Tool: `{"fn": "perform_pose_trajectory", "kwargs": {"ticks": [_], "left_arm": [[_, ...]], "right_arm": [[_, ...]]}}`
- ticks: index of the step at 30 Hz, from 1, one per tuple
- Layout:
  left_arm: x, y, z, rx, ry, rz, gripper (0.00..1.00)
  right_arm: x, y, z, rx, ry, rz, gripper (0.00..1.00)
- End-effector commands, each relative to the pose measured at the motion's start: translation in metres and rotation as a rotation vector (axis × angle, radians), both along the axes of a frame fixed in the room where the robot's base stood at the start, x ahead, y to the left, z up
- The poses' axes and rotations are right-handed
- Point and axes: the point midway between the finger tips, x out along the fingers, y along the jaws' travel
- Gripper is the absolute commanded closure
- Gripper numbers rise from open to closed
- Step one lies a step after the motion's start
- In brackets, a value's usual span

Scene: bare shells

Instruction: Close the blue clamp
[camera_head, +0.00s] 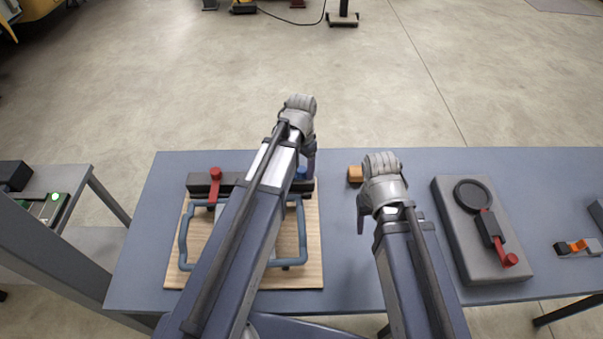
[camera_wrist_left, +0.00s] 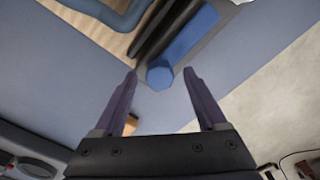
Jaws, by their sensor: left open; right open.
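The blue clamp (camera_head: 301,172) is at the right end of a dark bar at the back of a wooden board, largely hidden behind my left arm. In the left wrist view its blue lever (camera_wrist_left: 190,35) ends in a rounded blue knob (camera_wrist_left: 160,76). My left gripper (camera_wrist_left: 160,73) is open, and the knob appears between its fingertips. I cannot tell whether they touch it. In the head view my left gripper (camera_head: 309,163) is over the clamp. My right gripper (camera_head: 361,216) is open and empty above the table, right of the board.
A red clamp (camera_head: 215,184) is at the bar's left end. The wooden board (camera_head: 312,270) carries a blue-grey frame (camera_head: 303,235).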

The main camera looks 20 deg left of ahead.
Motion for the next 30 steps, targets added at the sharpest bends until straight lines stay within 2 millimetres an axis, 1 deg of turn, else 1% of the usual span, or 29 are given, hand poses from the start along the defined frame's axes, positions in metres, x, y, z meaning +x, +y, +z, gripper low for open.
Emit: {"fn": "perform_pose_trajectory", "kwargs": {"ticks": [1, 9, 10, 27, 30], "left_arm": [[0.0000, -0.0001, -0.0049, 0.000, 0.000, 0.000, 0.26], [0.0000, 0.0000, -0.0041, 0.000, 0.000, 0.000, 0.26], [0.0000, 0.0000, -0.0041, 0.000, 0.000, 0.000, 0.27], [0.0000, 0.0000, -0.0042, 0.000, 0.000, 0.000, 0.91], [-0.0001, 0.0000, -0.0042, 0.000, 0.000, 0.000, 1.00]], "right_arm": [[0.0000, 0.0000, -0.0049, 0.000, 0.000, 0.000, 0.41], [0.0000, 0.0000, -0.0041, 0.000, 0.000, 0.000, 0.41], [0.0000, 0.0000, -0.0041, 0.000, 0.000, 0.000, 0.41], [0.0000, 0.0000, -0.0042, 0.000, 0.000, 0.000, 0.41], [0.0000, 0.0000, -0.0042, 0.000, 0.000, 0.000, 0.41]]}}
